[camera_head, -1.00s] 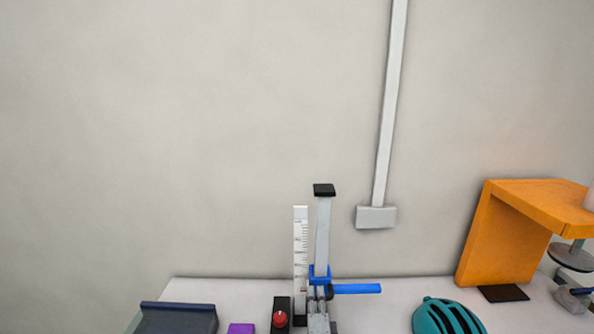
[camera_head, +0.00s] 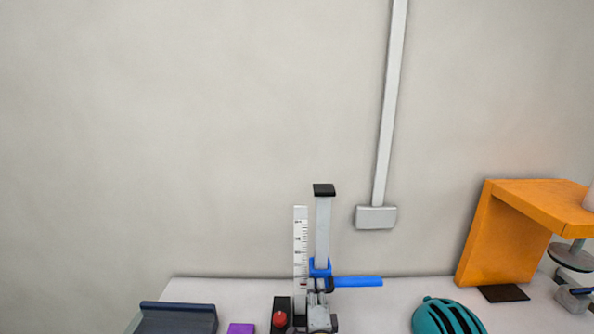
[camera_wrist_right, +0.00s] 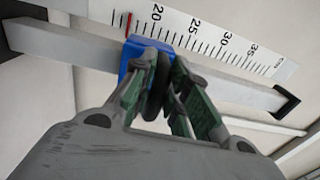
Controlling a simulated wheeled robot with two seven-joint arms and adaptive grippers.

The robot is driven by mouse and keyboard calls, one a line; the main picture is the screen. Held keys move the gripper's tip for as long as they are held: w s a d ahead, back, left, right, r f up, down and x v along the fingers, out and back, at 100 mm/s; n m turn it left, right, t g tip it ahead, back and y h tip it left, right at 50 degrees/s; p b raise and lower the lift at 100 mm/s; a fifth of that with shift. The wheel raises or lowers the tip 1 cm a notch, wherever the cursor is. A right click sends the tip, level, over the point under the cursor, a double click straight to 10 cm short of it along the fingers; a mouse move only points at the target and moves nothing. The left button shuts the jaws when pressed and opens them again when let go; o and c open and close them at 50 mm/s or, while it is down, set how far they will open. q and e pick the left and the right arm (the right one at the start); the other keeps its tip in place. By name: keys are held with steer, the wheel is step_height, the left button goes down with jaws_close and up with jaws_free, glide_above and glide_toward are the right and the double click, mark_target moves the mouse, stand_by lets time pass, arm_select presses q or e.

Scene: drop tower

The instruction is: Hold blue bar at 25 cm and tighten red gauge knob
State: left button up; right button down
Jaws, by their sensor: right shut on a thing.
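The blue bar (camera_head: 356,282) sticks out to the right from a blue collar on the grey upright post (camera_head: 322,234). The collar also shows in the right wrist view (camera_wrist_right: 133,52). My right gripper (camera_head: 321,288) is at the collar, shut on the blue bar piece; its fingers hide part of it. The white scale (camera_head: 300,240) stands beside the post. The red knob (camera_head: 279,319) sits on a black block left of the post. My left gripper is not in view.
A purple block (camera_head: 241,328) and a dark blue tray (camera_head: 178,308) are at the left. A teal helmet (camera_head: 446,317) and an orange stand (camera_head: 490,240) are at the right. The table's back edge meets the wall.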

steer(key=shift+r, duration=1.3)
steer(key=shift+r, duration=2.45)
